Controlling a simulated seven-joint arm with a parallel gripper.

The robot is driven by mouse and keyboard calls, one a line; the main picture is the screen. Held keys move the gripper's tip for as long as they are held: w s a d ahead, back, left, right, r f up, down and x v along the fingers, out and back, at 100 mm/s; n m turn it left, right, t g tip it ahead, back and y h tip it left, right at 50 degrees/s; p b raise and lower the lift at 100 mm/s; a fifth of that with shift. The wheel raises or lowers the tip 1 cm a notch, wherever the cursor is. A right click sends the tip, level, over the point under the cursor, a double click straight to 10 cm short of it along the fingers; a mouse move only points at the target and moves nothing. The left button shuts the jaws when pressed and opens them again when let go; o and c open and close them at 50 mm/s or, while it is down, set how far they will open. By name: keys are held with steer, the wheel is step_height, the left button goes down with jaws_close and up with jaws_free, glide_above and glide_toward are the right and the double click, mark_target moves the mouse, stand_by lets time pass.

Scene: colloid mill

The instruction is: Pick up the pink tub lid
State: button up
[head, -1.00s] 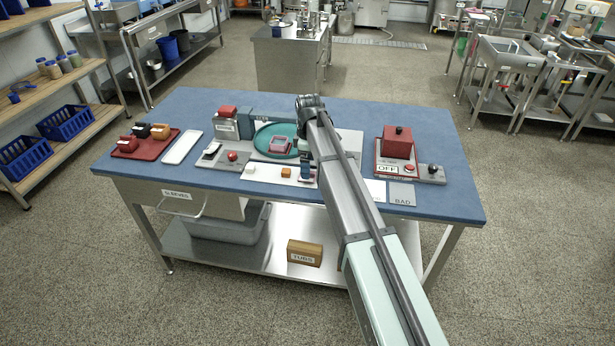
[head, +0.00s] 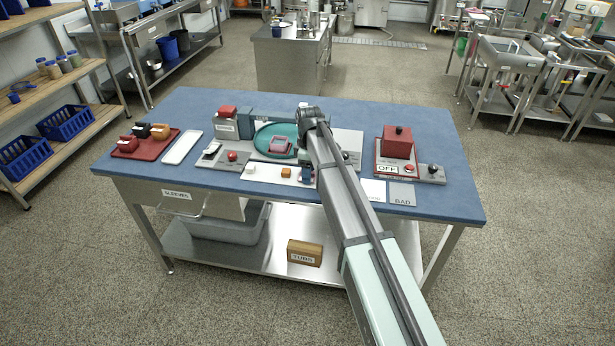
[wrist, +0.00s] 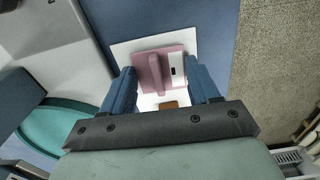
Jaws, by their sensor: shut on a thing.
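The pink tub lid (wrist: 150,72) is a flat pink plate with a raised ridge and a small black-and-white mark, seen in the wrist view. My gripper (wrist: 163,88) has one blue finger on each side of it and is shut on it. The lid is over or on a white board; I cannot tell if it touches the board. In the head view my gripper (head: 307,174) is low at the right end of the white board (head: 265,174); the lid is not clear there.
An orange block (head: 286,172) and a white block (head: 250,169) stand on the board. A pink tub (head: 279,145) sits on a round green tray (head: 262,130) behind. The blue table's (head: 225,183) front edge is close.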

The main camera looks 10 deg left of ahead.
steer(key=shift+c, duration=1.1)
step_height(320, 180, up, 9)
steer(key=shift+f, duration=0.15)
steer(key=w+a, duration=0.3)
steer(key=a, duration=0.1)
steer(key=w+a+r, duration=0.1)
steer(key=w+a, duration=0.3)
steer(key=w+a+r, duration=0.1)
steer(key=w+a, duration=0.2)
steer(key=a, duration=0.1)
steer(key=shift+w, duration=0.3)
steer(key=shift+w+a, duration=0.25)
steer(key=shift+w, duration=0.25)
steer(key=shift+f, duration=0.1)
